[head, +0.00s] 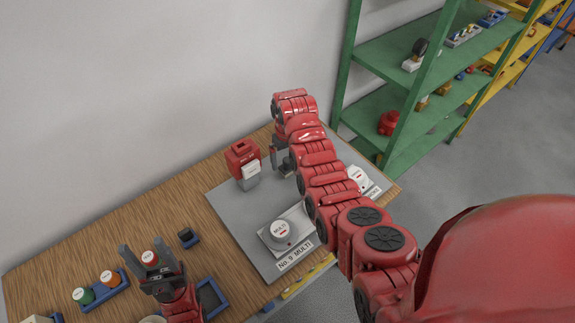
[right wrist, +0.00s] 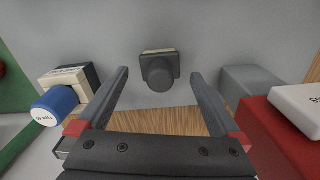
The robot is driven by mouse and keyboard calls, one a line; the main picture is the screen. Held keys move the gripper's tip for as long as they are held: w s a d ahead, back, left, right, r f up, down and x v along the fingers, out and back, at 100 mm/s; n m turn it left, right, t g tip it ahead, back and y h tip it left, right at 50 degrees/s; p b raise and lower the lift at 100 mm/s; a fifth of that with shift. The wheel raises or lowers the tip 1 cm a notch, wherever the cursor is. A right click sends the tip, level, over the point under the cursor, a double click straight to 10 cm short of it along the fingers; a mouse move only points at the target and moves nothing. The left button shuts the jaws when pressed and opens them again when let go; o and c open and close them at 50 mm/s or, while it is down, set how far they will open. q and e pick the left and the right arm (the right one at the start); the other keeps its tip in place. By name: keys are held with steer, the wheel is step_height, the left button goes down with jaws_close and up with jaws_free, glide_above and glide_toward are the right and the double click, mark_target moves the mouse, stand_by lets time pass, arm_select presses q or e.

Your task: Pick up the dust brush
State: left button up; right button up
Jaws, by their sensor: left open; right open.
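A small dark grey block with a round knob and a pale strip along one edge (right wrist: 158,72) stands on the grey plate in the right wrist view; it may be the dust brush, but I cannot be sure. My right gripper (right wrist: 160,76) is open, with its fingertips apart on either side of this block and not visibly touching it. In the head view my right gripper (head: 284,160) is low over the plate, and its own arm partly hides the spot. My left gripper (head: 143,256) is open over the wooden bench at the lower left.
A red box with a white front (head: 243,160) stands left of my right gripper. Blue trays (head: 101,292) and a small dark block (head: 188,237) lie on the bench. A blue-knobbed part (right wrist: 54,105) is left in the wrist view.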

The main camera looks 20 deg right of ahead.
mark_target(287, 166)
steer(key=shift+f+p, duration=0.6)
steer(key=shift+f, duration=1.15)
steer(key=c, duration=1.4)
